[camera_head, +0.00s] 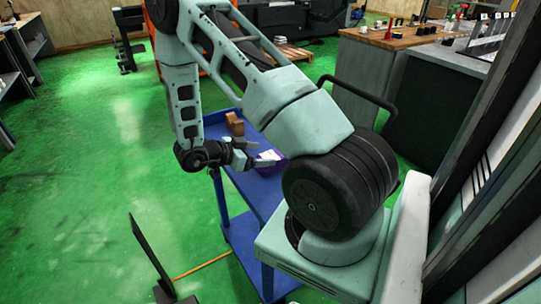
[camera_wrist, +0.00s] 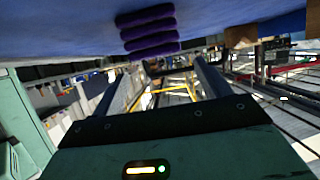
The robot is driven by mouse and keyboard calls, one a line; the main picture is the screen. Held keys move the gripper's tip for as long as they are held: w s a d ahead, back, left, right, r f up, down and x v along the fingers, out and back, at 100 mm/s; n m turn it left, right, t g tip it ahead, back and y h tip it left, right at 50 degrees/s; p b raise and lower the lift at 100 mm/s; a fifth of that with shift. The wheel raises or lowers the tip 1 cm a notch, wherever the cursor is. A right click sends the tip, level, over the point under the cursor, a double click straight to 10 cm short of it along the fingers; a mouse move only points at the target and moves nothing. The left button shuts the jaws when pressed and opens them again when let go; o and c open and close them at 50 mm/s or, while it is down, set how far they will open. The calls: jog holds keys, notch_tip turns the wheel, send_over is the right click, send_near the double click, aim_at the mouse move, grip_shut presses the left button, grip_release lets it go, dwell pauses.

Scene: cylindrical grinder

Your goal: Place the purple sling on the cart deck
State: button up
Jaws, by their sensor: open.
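The purple sling shows in the wrist view (camera_wrist: 149,32) as a stack of several rounded purple folds against the blue cart deck (camera_wrist: 70,38). In the head view a small purple patch of the sling (camera_head: 266,168) shows on the blue cart deck (camera_head: 257,190), just beyond my fingers and partly hidden by my arm. My gripper (camera_head: 259,153) is open at the deck's near left side. In the wrist view its two fingers (camera_wrist: 155,76) stand wide apart, with nothing held between them. The sling lies beyond the fingertips, apart from them.
A brown box (camera_head: 235,124) stands on the deck's far left corner. A white item (camera_head: 269,155) shows beside the sling. A black cart handle (camera_head: 357,92) rises behind my arm. A wooden-topped workbench (camera_head: 400,39) stands at the back right. Green floor (camera_head: 100,190) is mostly open at left.

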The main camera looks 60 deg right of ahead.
jog(key=v, duration=0.6)
jog(key=shift+a, duration=0.1)
jog(key=w+a+r+n+t+y, duration=0.2)
jog(key=w+a+n+t+y, duration=0.25)
jog(key=w+a+t, duration=0.45)
jog(key=w+a+r+n+t+y, duration=0.35)
jog(key=w+a+n, duration=0.25)
jog(key=a, duration=0.4)
jog(key=s+a+r+n+y, duration=0.2)
jog(key=a+n+y, duration=0.1)
jog(key=a, duration=0.4)
jog(key=s+a+r+n+y, duration=0.1)
jog(key=a+r+n+y, duration=0.1)
jog(key=a+n, duration=0.35)
jog(key=s+a+r+n+g+y, duration=0.3)
jog(key=s+a+n, duration=0.2)
jog(key=s+a, duration=0.55)
jog(key=s+d+n+g+h, duration=0.1)
jog(key=s+d+n, duration=0.1)
jog(key=s, duration=0.5)
jog(key=s+d+r+n+g+h, duration=0.1)
jog(key=s+d+n+g+h, duration=0.1)
jog(key=s+n, duration=0.3)
jog(key=s+d, duration=0.1)
jog(key=s, duration=0.2)
jog(key=shift+s+d+h, duration=0.15)
jog(key=shift+d+h, duration=0.15)
